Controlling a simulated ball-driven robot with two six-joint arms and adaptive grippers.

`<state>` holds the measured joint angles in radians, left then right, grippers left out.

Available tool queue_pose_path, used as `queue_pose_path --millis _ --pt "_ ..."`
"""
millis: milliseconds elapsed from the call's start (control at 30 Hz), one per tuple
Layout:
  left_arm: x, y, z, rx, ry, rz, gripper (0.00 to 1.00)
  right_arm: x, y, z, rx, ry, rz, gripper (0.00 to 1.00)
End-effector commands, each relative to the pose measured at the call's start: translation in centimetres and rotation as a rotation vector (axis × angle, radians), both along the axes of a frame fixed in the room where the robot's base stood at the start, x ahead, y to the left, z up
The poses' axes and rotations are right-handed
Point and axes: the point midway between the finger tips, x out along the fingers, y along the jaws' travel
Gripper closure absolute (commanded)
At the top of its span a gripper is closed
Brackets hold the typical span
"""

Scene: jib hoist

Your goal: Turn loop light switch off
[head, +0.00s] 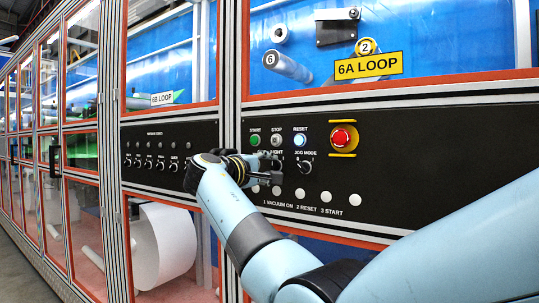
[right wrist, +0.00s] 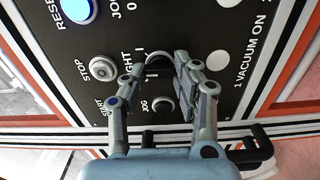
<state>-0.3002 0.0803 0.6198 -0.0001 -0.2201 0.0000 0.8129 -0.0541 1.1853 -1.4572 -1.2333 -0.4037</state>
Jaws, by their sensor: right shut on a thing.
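The loop light switch (right wrist: 158,60) is a round black knob on the black control panel (head: 400,175), under a partly covered "LIGHT" label. My right gripper (right wrist: 157,72) has one finger on each side of this knob and is shut on it. In the head view my right gripper (head: 272,176) covers the switch and part of its label, below the STOP button (head: 276,140). The exact way the knob points is hard to tell. My left gripper is not in view.
The START button (head: 255,139), lit RESET button (head: 300,140), JOG MODE knob (head: 305,167) and red emergency stop (head: 343,138) are close by. A black JOG control (right wrist: 162,103) is beside the fingers. White round buttons (head: 327,197) line the panel's lower part.

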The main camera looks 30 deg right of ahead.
Motion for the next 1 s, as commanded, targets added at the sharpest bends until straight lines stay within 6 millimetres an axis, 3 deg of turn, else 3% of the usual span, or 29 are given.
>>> queue_pose_path --millis 33,500,1000 --pt "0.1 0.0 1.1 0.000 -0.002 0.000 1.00 0.0 0.0 0.3 -0.015 0.045 0.000 1.00" --pt "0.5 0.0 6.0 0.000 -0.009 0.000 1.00 0.0 0.0 0.2 -0.184 0.451 0.001 1.00" --pt "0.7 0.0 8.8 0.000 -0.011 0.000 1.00 -0.1 0.0 -0.2 -0.300 0.731 0.002 1.00"
